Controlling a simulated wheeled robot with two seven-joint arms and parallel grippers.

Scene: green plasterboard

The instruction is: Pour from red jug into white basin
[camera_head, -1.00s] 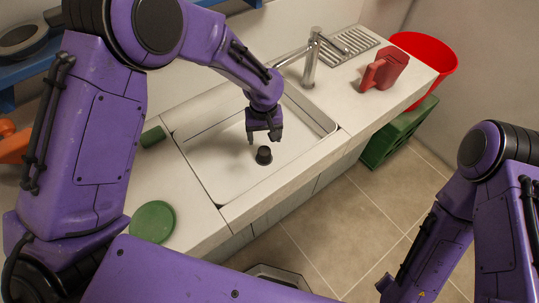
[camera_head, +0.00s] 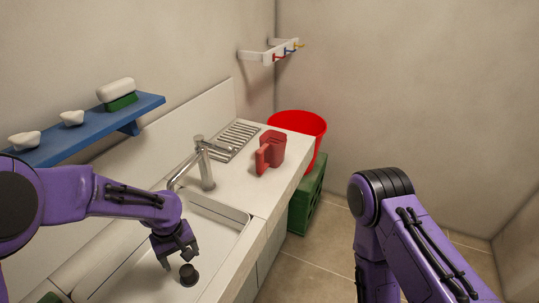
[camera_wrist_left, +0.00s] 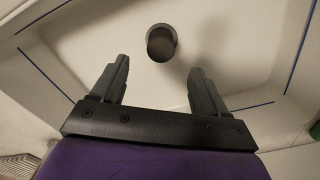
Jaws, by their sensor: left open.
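The red jug (camera_head: 272,148) stands upright on the counter, right of the tap, with its handle toward the left front. The white basin (camera_head: 222,222) is sunk in the counter in the left foreground. My left gripper (camera_head: 181,260) is open and empty above the basin, well short of the jug. In the left wrist view, the spread fingers of the gripper (camera_wrist_left: 159,68) point toward a short dark cylinder (camera_wrist_left: 161,42) on the basin floor. My right arm shows at the right, but its gripper is out of view. The jug's inside is too small to make out.
The tap (camera_head: 204,165) rises between basin and jug. A drain rack (camera_head: 236,138) lies behind the jug. A red bucket (camera_head: 300,122) and green crate (camera_head: 308,195) stand beyond the counter's end. A blue shelf (camera_head: 85,135) juts from the left wall. Floor right of the counter is clear.

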